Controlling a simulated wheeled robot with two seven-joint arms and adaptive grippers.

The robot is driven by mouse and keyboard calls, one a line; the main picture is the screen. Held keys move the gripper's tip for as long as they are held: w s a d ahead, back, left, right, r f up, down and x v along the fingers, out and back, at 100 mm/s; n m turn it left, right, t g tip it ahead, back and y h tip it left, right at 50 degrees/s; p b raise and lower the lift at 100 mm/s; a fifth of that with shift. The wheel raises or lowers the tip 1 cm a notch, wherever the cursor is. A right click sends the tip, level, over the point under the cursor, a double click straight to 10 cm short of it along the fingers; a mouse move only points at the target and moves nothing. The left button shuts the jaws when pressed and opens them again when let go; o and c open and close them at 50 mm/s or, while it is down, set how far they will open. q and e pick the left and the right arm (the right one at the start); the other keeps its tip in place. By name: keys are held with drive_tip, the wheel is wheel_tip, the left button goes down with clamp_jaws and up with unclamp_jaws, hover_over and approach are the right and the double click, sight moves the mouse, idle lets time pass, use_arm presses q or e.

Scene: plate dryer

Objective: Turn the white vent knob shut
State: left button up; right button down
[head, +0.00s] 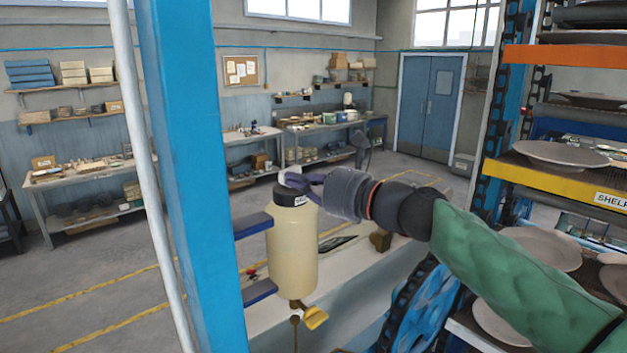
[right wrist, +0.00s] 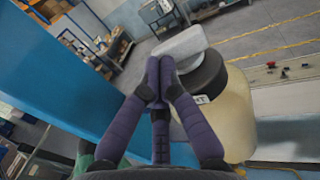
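A cream bottle-shaped tank (head: 292,250) with a black cap (head: 291,195) is mounted on the blue post. The white vent knob (head: 293,178) sits on top of the cap, partly hidden by my right gripper in the head view. In the right wrist view the knob (right wrist: 180,44) is a pale rounded bar above the black cap (right wrist: 203,80). My right gripper (right wrist: 159,72) has purple fingers that meet at the tips beside the knob's left end, with nothing seen between them. I cannot tell whether they touch the knob. My left gripper is not in view.
The blue post (head: 190,180) stands left of the tank, with blue brackets (head: 253,225) reaching to it. A yellow valve handle (head: 315,317) hangs under the tank. A rack with plates (head: 560,154) stands at the right. Open floor lies behind.

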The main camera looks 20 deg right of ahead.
drive_tip(key=shift+w+a, duration=0.1)
drive_tip(key=shift+a, duration=0.05)
drive_tip(key=shift+w+a, duration=0.2)
drive_tip(key=shift+a, duration=0.05)
drive_tip(key=shift+s+a+r+p, duration=0.1)
drive_tip(key=shift+a+r+p, duration=0.1)
drive_tip(key=shift+p, duration=0.3)
drive_tip(key=shift+f, duration=0.15)
